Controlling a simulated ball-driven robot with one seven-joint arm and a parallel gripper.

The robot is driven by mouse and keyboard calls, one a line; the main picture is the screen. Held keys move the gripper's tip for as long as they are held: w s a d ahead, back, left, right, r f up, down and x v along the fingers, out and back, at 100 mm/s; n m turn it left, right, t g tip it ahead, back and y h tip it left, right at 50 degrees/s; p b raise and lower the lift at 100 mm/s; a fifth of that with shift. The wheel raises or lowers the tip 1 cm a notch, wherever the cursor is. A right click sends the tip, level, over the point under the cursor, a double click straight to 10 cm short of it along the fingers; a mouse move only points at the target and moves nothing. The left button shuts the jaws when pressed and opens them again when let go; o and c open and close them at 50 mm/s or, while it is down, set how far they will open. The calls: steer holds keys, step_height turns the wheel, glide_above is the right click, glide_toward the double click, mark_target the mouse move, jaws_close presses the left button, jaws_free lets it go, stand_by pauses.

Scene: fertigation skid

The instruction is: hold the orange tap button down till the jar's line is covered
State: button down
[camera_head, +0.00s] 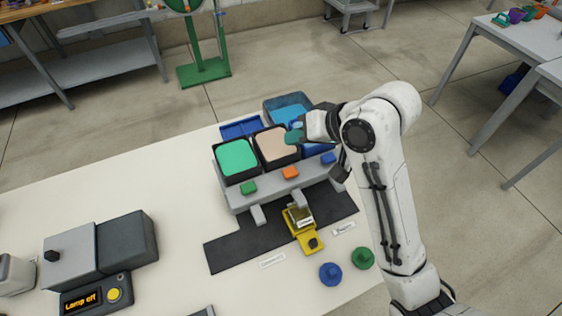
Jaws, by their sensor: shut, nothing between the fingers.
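The orange tap button (290,173) sits on the grey front of the skid, below the tank of peach liquid (271,145). It looks unpressed. The grey spout (300,199) below it points down over a yellow holder (306,239) on the dark mat. A small vessel, seemingly the jar (297,214), stands in that holder. Its line and fill level are too small to tell. My gripper (294,136) is shut and empty, with teal fingertips, above the right side of the peach tank. It is behind and above the orange button, apart from it.
A green button (248,188) and a blue button (329,158) flank the orange one. A green-liquid tank (237,158) stands left, a blue container (287,106) behind. Blue (330,273) and green (363,258) knobbed pieces lie front right. A "Lamp off" box (95,295) stands left.

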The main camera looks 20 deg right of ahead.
steer(key=shift+f, duration=0.1)
stand_by(0.3)
steer(key=b, duration=0.7)
glide_above(294, 173)
step_height(294, 173, down, 7)
steer(key=shift+r, duration=0.15)
steer(key=shift+f+b, duration=0.5)
steer(key=shift+f, duration=0.45)
stand_by(0.8)
steer(key=shift+f, duration=0.4)
steer(key=shift+f, duration=0.55)
stand_by(3.7)
